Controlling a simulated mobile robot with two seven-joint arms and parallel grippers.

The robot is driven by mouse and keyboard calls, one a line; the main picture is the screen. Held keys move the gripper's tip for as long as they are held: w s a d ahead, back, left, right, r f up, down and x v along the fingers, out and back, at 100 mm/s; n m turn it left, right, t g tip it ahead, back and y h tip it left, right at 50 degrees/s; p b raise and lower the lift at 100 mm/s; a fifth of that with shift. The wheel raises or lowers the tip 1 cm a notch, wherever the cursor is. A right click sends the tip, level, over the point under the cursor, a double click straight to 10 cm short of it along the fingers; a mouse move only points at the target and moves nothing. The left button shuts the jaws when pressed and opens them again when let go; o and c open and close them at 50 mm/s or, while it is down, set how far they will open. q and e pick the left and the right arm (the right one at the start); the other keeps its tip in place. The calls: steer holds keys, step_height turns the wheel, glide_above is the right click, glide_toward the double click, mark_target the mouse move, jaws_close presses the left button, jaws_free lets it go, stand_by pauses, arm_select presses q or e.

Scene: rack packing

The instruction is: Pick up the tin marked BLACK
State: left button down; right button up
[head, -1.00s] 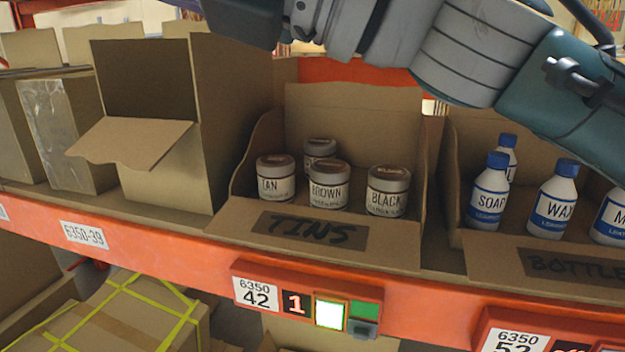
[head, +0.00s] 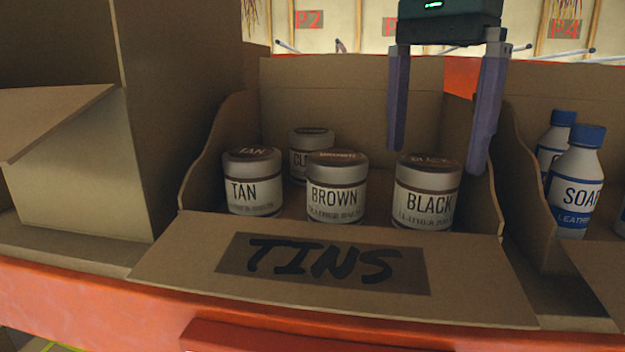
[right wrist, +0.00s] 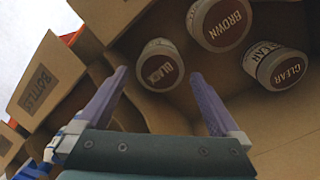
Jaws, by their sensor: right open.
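The tin marked BLACK (head: 427,195) stands upright at the right of the cardboard bin labelled TINS (head: 200,240). In the right wrist view the BLACK tin (right wrist: 160,66) shows its dark lid, beyond the fingertips and roughly between their lines. My right gripper (head: 432,160) is open and empty, fingers pointing down, above and seemingly behind the BLACK tin; it also shows in the right wrist view (right wrist: 158,75). I cannot tell the exact gap to the tin. My left gripper is not in view.
The BROWN tin (head: 336,190) stands just left of the BLACK tin, with the TAN tin (head: 252,185) farther left. The CLEAR tin (head: 308,150) is behind them. The bin's right wall (head: 482,190) is close to the BLACK tin. A SOAP bottle (head: 575,185) stands in the neighbouring bin.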

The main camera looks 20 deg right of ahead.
mark_target(431, 160)
step_height(431, 160, down, 5)
steer(key=shift+s+f+p, duration=0.1)
steer(key=shift+f+p, duration=0.1)
steer(key=shift+p, duration=1)
steer(key=shift+f, duration=0.35)
steer(key=c, duration=1.3)
